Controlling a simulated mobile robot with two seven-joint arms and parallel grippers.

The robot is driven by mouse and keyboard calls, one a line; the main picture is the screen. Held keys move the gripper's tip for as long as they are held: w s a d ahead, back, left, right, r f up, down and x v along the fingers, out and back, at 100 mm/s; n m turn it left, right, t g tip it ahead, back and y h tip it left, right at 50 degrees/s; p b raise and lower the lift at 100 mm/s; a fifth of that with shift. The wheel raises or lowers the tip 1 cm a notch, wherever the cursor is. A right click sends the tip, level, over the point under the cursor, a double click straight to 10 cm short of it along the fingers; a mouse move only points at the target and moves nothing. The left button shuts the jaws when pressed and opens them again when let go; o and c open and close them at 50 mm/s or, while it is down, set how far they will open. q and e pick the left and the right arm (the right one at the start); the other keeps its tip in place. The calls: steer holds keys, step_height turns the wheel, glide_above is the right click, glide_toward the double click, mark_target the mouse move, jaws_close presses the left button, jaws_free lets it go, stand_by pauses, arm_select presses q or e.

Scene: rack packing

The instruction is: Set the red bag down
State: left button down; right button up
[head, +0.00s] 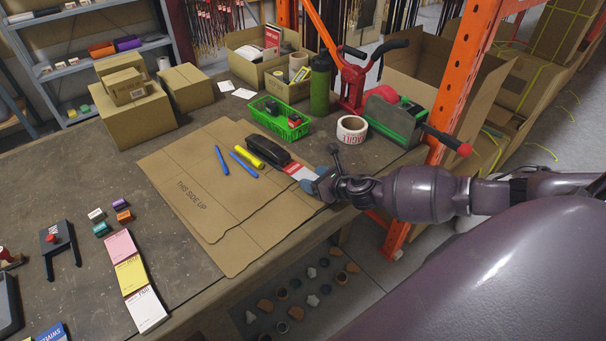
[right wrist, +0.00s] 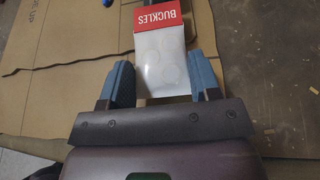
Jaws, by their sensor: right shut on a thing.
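The red bag (right wrist: 162,50) is a clear packet with a red header that reads BUCKLES; pale round shapes show inside. In the right wrist view it sits between the two blue fingers of my right gripper (right wrist: 162,82), which is shut on it. In the head view the bag (head: 299,172) shows in front of my right gripper (head: 318,184), over the right part of the flat cardboard sheet (head: 190,205). I cannot tell whether the bag touches the cardboard. My left gripper is not in view.
A green basket (head: 272,125), a tape roll (head: 351,130) and a green bottle (head: 320,85) stand behind. An orange post (head: 460,75) rises at the right.

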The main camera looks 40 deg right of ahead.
mark_target(306, 174)
steer(key=w, duration=0.2)
steer(key=w+a, duration=0.1)
steer(key=w, duration=0.1)
steer(key=shift+f, duration=0.3)
steer(key=shift+w+f, duration=0.2)
steer(key=shift+f, duration=0.05)
steer(key=shift+f, duration=0.3)
steer(key=o, duration=0.9)
steer(key=shift+r, duration=0.1)
